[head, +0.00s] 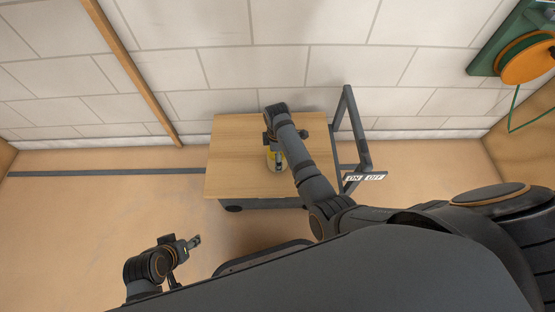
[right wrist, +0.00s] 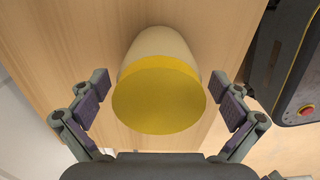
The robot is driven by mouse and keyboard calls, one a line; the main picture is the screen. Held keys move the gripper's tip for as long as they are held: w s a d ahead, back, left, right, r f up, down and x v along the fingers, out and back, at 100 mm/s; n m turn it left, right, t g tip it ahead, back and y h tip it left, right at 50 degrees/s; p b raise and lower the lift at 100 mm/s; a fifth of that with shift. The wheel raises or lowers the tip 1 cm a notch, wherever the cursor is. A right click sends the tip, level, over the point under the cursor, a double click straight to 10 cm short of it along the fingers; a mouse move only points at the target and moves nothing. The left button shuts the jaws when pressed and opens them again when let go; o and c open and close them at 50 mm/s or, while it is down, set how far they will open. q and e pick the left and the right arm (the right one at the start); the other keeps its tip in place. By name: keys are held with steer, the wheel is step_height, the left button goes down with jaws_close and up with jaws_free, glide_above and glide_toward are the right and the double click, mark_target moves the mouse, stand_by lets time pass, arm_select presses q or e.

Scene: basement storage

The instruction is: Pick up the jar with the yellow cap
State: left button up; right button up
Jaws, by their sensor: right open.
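The jar (right wrist: 158,42) has a pale body and a wide yellow cap (right wrist: 158,98). In the right wrist view the cap faces the camera, and the jar stands on a wooden surface. My right gripper (right wrist: 158,86) is open, with one finger on each side of the jar and a small gap showing on both sides. In the head view the jar (head: 270,158) is mostly hidden by my right arm and gripper. My left gripper (head: 192,242) is at the lower left, away from the jar; its jaw opening is unclear.
The jar's support is a cart with a wooden top (head: 233,150), against a block wall. A dark cart handle frame (head: 362,130) rises on its right, near an on/off label (head: 365,177). An orange hose reel (head: 527,60) hangs at the upper right. Floor at left is clear.

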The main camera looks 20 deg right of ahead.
steer(key=shift+d+f, duration=0.1)
steer(key=shift+f, duration=0.75)
arm_select(q)
steer(key=shift+w+d+f+t, duration=0.15)
steer(key=shift+f+t, duration=0.15)
steer(key=shift+f, duration=0.1)
arm_select(e)
steer(key=shift+r, duration=0.1)
steer(key=c, duration=1.6)
arm_select(q)
steer(key=shift+r, duration=0.1)
arm_select(e)
steer(key=shift+o, duration=0.2)
